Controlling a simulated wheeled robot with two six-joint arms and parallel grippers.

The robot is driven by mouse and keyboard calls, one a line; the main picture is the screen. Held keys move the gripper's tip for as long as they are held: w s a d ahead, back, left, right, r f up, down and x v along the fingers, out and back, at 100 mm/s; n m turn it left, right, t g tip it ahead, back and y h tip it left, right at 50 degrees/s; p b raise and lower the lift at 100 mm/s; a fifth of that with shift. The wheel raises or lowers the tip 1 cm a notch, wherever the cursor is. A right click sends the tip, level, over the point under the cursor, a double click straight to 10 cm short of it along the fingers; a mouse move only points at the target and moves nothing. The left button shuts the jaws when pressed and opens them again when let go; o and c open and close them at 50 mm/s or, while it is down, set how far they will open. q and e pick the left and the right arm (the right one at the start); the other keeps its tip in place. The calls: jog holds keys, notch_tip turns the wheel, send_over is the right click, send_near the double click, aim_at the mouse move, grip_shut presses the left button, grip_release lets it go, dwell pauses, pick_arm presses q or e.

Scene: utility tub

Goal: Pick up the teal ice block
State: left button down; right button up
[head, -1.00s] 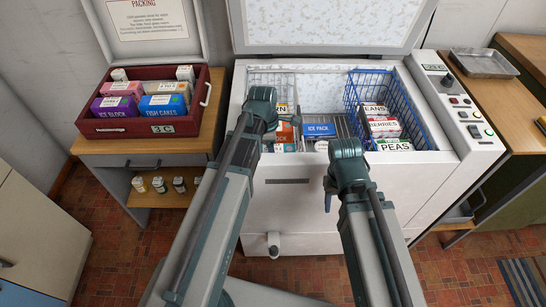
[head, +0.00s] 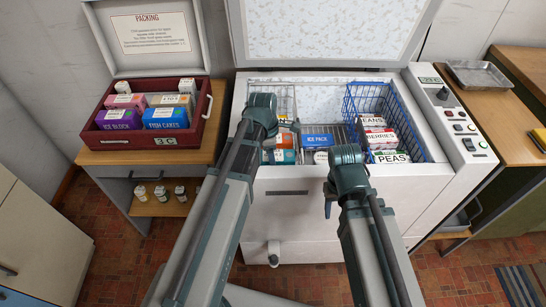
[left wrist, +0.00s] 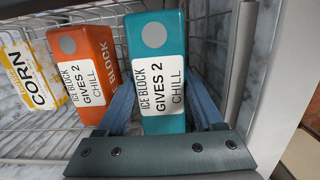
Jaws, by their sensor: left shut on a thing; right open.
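The teal ice block (left wrist: 157,70) stands in the white wire basket in the left wrist view, its label reading "ICE BLOCK GIVES 2 CHILL". My left gripper (left wrist: 165,108) is shut on it, one blue finger on each side. In the head view, the teal block (head: 284,156) shows partly at the front left of the freezer, below my left gripper (head: 287,126). An orange ice block (left wrist: 84,62) stands just left of the teal one. My right gripper (head: 329,207) is open and empty in front of the freezer.
A yellow and white corn box (left wrist: 28,70) stands left of the orange block. A blue ice pack (head: 318,141) and a blue wire basket (head: 414,118) of boxes are farther right in the freezer. A red crate (head: 205,104) of boxes stands on the left table.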

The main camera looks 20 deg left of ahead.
notch_tip(320, 180, up, 15)
jog(key=p, duration=1.4)
